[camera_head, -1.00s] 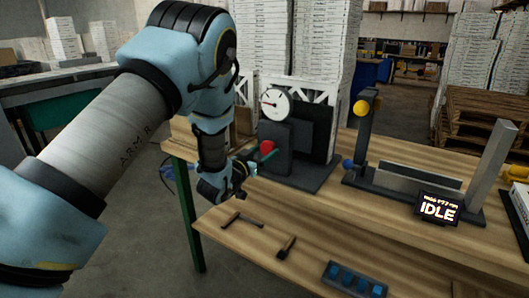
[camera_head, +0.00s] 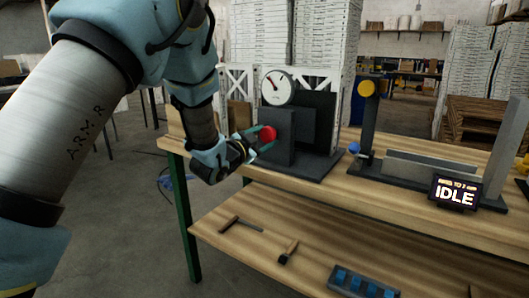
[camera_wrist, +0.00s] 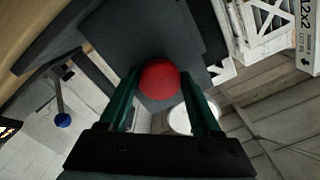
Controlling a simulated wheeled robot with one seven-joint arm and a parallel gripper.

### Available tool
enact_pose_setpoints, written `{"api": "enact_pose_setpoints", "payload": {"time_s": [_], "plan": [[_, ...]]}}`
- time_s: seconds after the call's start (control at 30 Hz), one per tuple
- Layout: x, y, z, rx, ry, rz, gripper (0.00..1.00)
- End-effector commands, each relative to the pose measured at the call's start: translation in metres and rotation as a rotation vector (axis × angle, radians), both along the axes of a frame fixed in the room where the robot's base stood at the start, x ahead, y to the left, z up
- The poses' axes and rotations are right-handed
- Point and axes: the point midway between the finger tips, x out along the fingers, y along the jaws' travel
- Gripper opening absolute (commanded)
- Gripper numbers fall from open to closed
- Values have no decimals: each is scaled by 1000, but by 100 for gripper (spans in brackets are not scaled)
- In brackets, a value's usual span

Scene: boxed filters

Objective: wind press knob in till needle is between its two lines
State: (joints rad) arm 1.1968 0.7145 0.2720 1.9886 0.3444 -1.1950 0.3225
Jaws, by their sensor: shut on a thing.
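The press (camera_head: 309,139) is a dark grey block frame on a base plate at the left end of the bench. Its red round knob (camera_head: 268,133) faces my arm. My gripper (camera_head: 258,141) is shut on the knob. In the wrist view the red knob (camera_wrist: 160,80) sits between the two green fingers of my gripper (camera_wrist: 163,88). The white round dial (camera_head: 277,86) on top of the press has a needle pointing to the upper left. Its two lines are too small to make out. In the wrist view the dial is partly hidden behind a finger.
Right of the press stands a second fixture (camera_head: 372,125) with a yellow knob, a blue knob and a display (camera_head: 455,192) reading IDLE. A lower shelf holds a hammer (camera_head: 241,223), a brush (camera_head: 288,250) and a tray (camera_head: 362,282) with blue pieces. White box stacks stand behind.

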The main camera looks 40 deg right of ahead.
Motion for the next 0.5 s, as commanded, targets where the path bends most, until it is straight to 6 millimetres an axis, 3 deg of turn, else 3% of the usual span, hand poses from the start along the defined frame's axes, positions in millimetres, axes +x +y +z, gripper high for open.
{"api": "enact_pose_setpoints", "payload": {"time_s": [0.5], "plan": [[0, 0, -1, 62, -235, 0, 9]]}}
